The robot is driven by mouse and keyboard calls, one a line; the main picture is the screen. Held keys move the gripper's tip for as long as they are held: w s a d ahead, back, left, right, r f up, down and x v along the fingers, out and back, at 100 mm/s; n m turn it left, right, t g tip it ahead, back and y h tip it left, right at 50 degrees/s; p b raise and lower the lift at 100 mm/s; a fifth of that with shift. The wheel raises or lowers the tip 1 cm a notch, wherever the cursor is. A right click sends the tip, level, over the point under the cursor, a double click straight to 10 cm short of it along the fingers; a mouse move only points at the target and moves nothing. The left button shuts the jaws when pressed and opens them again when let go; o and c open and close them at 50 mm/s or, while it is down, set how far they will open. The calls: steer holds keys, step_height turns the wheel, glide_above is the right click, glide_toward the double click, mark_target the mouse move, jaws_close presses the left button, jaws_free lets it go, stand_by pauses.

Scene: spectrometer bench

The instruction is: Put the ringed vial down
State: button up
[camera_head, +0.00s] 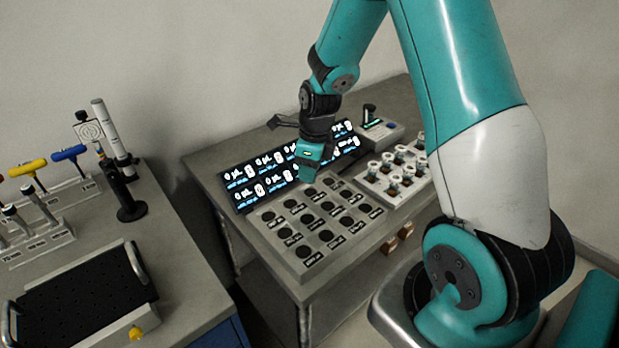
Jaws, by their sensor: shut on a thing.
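My gripper (308,174) points down over the back of the grey block with round black labelled wells (297,271), in front of the lit display panel. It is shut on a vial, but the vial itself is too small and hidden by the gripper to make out. I cannot tell whether it touches the block. Several capped vials with brown contents (393,184) stand in a white rack (372,190) right of the block. No ring can be made out on any of them.
The dark display panel (237,186) stands behind the block. A small device with a black knob (369,112) is at the back right. A gap separates the benches.

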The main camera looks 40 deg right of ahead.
steer(key=shift+f, duration=1.7)
steer(key=shift+f, duration=0.15)
steer(key=o, duration=0.9)
